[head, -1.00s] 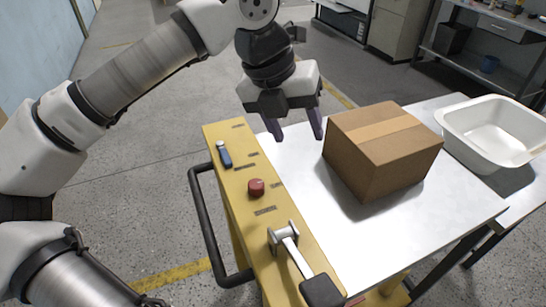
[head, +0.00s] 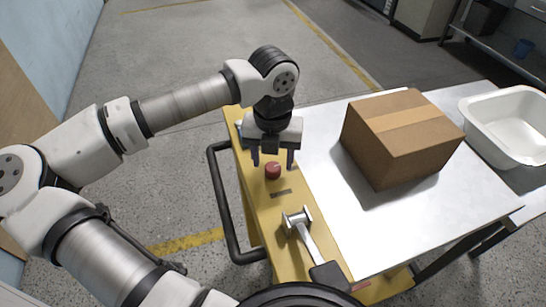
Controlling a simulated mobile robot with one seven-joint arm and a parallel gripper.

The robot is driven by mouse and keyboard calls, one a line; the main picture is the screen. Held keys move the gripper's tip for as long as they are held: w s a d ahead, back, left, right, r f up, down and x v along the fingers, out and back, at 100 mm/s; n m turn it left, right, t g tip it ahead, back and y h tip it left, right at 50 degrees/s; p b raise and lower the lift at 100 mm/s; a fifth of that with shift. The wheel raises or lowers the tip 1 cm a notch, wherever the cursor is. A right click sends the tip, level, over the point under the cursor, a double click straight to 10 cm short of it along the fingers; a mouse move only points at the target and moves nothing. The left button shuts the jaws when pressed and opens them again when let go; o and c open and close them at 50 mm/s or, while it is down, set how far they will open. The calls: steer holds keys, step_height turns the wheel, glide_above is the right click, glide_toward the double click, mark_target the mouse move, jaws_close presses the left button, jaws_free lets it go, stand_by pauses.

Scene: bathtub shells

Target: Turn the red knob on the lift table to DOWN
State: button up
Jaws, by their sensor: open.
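The red knob (head: 273,171) sits on the yellow control panel (head: 264,208) along the left edge of the lift table (head: 385,225). A small dark label lies on the panel just in front of the knob; its words are too small to read. My gripper (head: 272,164) points down with its fingers apart, just above or behind the knob. One finger shows on each side of the knob's top in the picture. I cannot tell whether either finger touches it. The arm and gripper hide the panel's far part, with only a bit of the blue lever (head: 239,130) showing.
A grey metal lever (head: 304,232) with a dark grip stands nearer on the panel. A black handle bar (head: 222,215) runs along the panel's left side. A cardboard box (head: 400,145) stands on the metal top, with a white basin (head: 507,128) at right.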

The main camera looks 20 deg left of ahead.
steer(key=shift+f, duration=0.9)
steer(key=shift+c, duration=0.3)
steer(key=c, duration=0.9)
